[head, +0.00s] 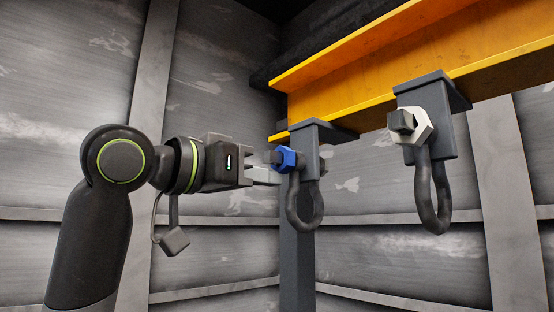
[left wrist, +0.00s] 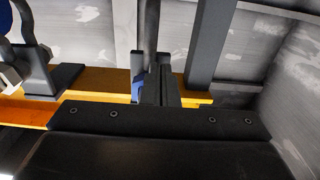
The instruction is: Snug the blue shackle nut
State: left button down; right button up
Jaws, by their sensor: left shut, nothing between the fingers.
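The blue shackle nut (head: 286,160) sits on a bolt with a dark end, at the grey bracket (head: 308,140) under the orange beam. A dark shackle (head: 305,210) hangs there. My left gripper (head: 272,176) comes in from the left, shut and empty. Its tips are beside and slightly below the nut; I cannot tell whether they touch it. In the left wrist view, part of the blue nut (left wrist: 136,88) shows just left of the gripper (left wrist: 156,84), mostly hidden. My right gripper is not in view.
A second bracket (head: 425,92) to the right carries a white nut (head: 420,126) and another shackle (head: 442,200). The orange beam (head: 380,55) runs above both. A grey post (head: 297,260) stands behind the first shackle. Open room lies below the left arm.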

pick_arm(q)
jog(key=shift+f, duration=0.1)
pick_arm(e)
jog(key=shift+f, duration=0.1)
